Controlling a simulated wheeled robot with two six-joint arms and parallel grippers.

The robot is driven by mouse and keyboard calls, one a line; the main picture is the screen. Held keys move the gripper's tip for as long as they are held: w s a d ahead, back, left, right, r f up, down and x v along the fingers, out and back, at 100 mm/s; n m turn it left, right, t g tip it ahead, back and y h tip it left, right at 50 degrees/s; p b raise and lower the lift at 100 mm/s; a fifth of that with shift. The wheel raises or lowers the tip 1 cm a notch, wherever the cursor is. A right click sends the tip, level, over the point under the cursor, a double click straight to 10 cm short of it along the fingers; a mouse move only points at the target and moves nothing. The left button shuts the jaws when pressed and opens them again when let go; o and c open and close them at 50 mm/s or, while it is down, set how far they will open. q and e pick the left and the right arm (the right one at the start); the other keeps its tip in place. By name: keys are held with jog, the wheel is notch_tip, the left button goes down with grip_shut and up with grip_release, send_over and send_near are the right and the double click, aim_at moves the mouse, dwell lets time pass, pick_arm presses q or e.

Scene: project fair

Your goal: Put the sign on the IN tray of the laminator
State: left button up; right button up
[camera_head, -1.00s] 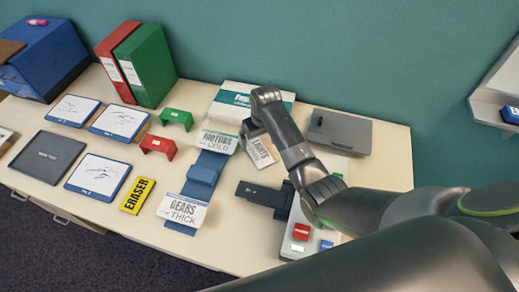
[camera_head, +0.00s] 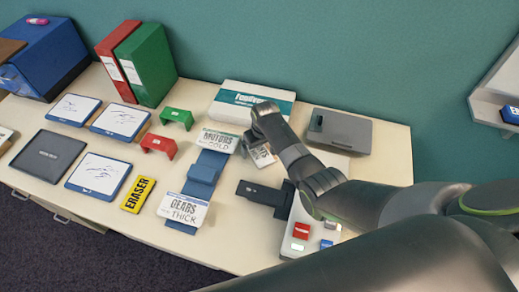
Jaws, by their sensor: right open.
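A white sign (camera_head: 262,156) with dark lettering lies right of the table's middle, partly hidden by my right gripper (camera_head: 251,143). That gripper is open and points down at the sign's left part; I cannot tell whether it touches it. A blue device with a raised middle (camera_head: 203,173) and flat ends stands left of it, probably the laminator. A card reading MOTORS COLD (camera_head: 218,141) is at its far end and one reading GEARS THICK (camera_head: 184,209) at its near end. I see no IN label. My left gripper is out of view.
A white device with red and blue buttons (camera_head: 297,249) and a dark arm (camera_head: 262,193) stands near right, partly behind my arm. A grey box (camera_head: 338,131) and a white-teal box (camera_head: 250,98) stand behind. Red (camera_head: 158,146) and green (camera_head: 176,117) blocks are left.

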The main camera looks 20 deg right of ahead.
jog(key=c, duration=1.2)
jog(key=shift+o, duration=0.2)
jog(key=shift+r, duration=0.1)
